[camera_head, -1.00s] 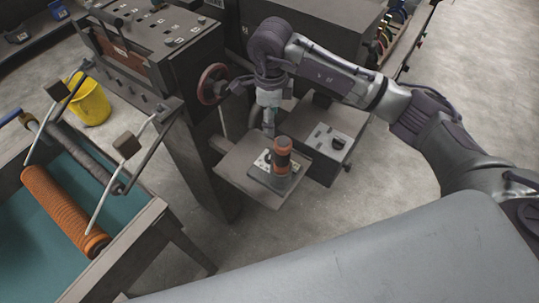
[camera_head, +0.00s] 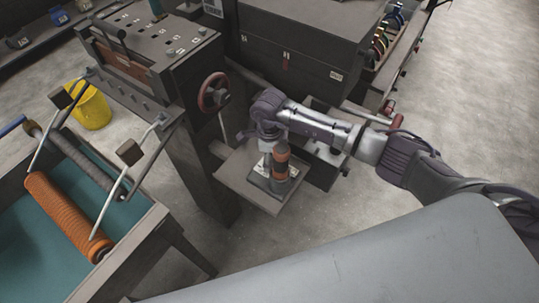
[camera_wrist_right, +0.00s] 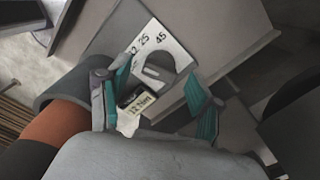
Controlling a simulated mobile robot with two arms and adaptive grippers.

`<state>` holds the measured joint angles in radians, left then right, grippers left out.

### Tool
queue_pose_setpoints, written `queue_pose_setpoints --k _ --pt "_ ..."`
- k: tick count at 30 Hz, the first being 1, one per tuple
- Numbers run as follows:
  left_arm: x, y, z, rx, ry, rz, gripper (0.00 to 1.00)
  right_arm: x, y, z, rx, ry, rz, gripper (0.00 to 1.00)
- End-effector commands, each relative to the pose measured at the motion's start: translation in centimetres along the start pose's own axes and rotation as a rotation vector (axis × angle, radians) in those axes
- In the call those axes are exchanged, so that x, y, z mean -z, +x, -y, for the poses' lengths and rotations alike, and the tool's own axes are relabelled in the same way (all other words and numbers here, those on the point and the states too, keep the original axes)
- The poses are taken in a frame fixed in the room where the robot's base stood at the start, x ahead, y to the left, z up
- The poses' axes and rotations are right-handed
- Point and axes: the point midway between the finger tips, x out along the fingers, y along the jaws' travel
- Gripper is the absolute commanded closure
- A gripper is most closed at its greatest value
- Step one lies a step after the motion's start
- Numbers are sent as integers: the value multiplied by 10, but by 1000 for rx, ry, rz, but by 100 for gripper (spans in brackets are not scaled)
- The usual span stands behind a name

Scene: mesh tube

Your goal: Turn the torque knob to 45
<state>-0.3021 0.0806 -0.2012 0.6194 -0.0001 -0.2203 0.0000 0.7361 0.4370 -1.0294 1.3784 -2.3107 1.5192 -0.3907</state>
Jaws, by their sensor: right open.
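A white dial plate (camera_wrist_right: 165,40) with the marks 12, 25 and 45 shows in the right wrist view. A grey round part that looks like the torque knob (camera_wrist_right: 156,70) sits on it; its setting is unclear. A small label reading about 12 Nm (camera_wrist_right: 138,104) lies nearer the camera. My right gripper (camera_wrist_right: 158,88) is open, its teal fingertips spread on either side of the knob area. Contact cannot be told. In the head view, my right gripper (camera_head: 266,143) points down over the plate on the small shelf. My left gripper is out of view.
An orange and dark cylinder (camera_head: 281,160) stands on the shelf (camera_head: 235,172) close beside my right gripper. A red handwheel (camera_head: 213,92) is on the machine behind. A bench with an orange roller (camera_head: 62,212) is at left, near a yellow bucket (camera_head: 92,108).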

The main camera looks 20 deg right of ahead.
Motion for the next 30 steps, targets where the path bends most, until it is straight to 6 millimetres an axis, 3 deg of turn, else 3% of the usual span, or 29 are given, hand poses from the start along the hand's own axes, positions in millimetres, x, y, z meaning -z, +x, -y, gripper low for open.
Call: queue_pose_setpoints --k 11,21,30 --pt "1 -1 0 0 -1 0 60 0 5 0 2 0 1 37" --pt "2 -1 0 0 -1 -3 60 0 5 0 1 0 1 93" --pt "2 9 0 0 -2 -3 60 0 7 1 3 171 0 94"
